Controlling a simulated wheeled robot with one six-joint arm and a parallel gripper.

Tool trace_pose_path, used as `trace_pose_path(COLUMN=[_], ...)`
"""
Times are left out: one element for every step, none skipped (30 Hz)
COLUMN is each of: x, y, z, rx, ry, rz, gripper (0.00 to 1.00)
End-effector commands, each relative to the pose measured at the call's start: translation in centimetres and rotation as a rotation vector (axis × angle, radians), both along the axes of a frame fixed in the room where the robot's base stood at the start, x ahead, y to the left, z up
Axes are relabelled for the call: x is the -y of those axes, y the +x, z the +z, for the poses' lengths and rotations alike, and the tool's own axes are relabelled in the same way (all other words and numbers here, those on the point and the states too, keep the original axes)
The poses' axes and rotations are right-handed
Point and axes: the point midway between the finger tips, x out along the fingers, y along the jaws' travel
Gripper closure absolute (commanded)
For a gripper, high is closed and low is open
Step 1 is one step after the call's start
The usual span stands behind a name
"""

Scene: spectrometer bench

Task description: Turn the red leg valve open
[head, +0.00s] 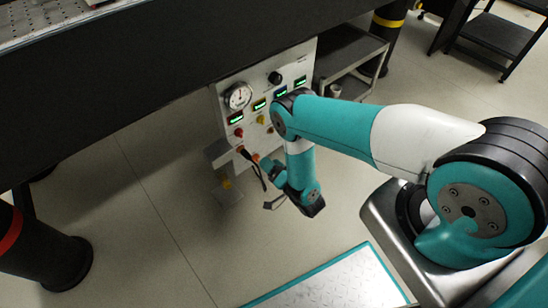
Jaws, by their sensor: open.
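The red valve knob (239,132) is on the front of the white control panel (228,97), at its left side under a green display. My gripper (249,154) is in front of the panel, just below and slightly right of the red knob. It is open, with its fingertips apart and pointing towards the panel. The fingertips look apart from the red knob, but the gap is too small to judge exactly. The knob's exact turn angle is too small to read.
A round gauge (238,96) and a black knob (275,78) are above. The dark bench (130,95) overhangs at left.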

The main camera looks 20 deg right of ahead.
Motion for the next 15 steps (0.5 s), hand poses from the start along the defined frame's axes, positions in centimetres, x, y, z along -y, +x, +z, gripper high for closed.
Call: trace_pose_path(x=[0.08,0.10,0.14,0.17,0.19,0.21,0.23,0.25,0.26,0.26,0.27,0.27,0.28,0.27,0.28], y=[-0.33,-0.44,-0.59,-0.71,-0.80,-0.90,-0.97,-1.05,-1.10,-1.13,-1.14,-1.16,-1.17,-1.17,-1.18], z=[0.72,0.70,0.67,0.62,0.59,0.55,0.49,0.44,0.39,0.36,0.32,0.27,0.23,0.20,0.17], rx=[-0.001,-0.001,-0.001,0.000,0.000,0.000,0.000,0.000,0.000,0.000,0.001,0.001,0.001,0.001,0.001], ry=[0.000,0.000,0.000,0.000,0.000,0.000,0.000,0.000,0.000,0.000,0.000,0.000,0.000,0.000,0.000], rz=[0.000,0.001,0.001,0.000,0.000,0.000,0.000,0.000,0.000,0.000,0.001,0.001,0.001,0.001,0.001], gripper=[0.42,0.42,0.42,0.42,0.42,0.42,0.42,0.42,0.42,0.42,0.42,0.42,0.42,0.42,0.42])
